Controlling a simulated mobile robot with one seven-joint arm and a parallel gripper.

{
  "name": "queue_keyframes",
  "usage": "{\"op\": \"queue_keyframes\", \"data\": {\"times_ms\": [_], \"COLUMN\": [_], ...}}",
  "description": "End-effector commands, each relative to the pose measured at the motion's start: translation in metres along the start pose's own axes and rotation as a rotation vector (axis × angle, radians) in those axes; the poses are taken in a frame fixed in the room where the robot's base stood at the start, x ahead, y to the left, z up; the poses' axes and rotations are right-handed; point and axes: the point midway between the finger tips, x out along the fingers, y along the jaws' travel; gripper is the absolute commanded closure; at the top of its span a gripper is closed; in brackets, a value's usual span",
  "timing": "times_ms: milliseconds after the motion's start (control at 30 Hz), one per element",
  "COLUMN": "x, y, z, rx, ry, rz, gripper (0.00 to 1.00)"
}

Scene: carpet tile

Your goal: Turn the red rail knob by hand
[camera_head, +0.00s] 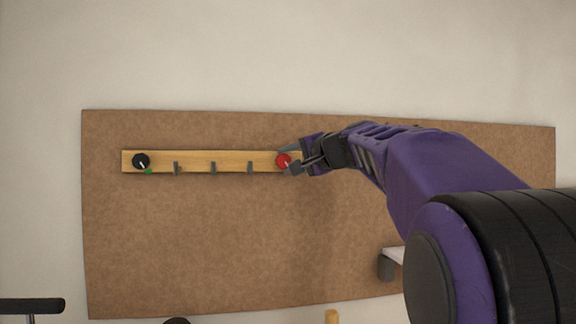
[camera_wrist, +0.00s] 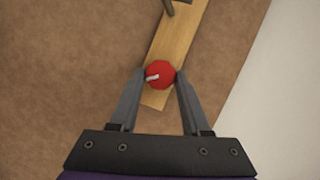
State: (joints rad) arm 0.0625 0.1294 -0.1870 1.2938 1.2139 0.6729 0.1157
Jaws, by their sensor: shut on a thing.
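The red knob (camera_head: 283,160) sits at the right end of a wooden rail (camera_head: 225,161) on a brown board. The white mark points to the left and slightly down in the wrist view.
A black knob (camera_head: 141,161) with a white mark and a green spot by it is at the rail's left end. Several grey hooks (camera_head: 213,168) stick out between the knobs. A white shelf-like piece (camera_head: 393,254) shows at lower right.

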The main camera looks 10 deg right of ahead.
Motion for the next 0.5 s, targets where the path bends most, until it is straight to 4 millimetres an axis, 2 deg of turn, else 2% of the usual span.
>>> {"op": "queue_keyframes", "data": {"times_ms": [500], "x": [0.0], "y": [-0.0002], "z": [0.0002], "rx": [0.053], "ry": [0.0], "rz": [-0.022], "gripper": [1.0]}}
